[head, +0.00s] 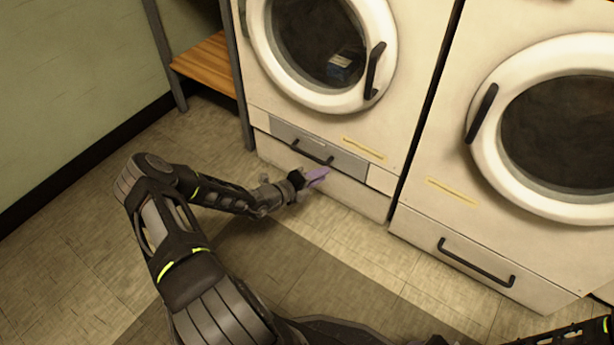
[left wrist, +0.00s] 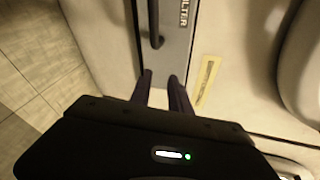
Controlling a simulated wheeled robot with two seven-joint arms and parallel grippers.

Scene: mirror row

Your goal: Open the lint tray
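The lint tray (head: 345,161) is a grey panel low on the left machine, with a dark bar handle (head: 312,153). It appears shut, flush with the machine front. In the left wrist view the tray face (left wrist: 176,50) bears the word "FILTER", and the handle (left wrist: 154,25) runs down from the top edge. My left gripper (head: 320,175) is just in front of the tray, below the handle. In the wrist view its two fingers (left wrist: 160,77) are apart with nothing between them, and the handle's near end lies just beyond their tips. My right gripper is out of view.
The left machine's round door (head: 318,50) is above the tray. A second machine (head: 430,215) stands to the right, with a lower drawer handle (head: 476,263). A wooden shelf (head: 207,64) is at the left. The floor (head: 85,260) is clear.

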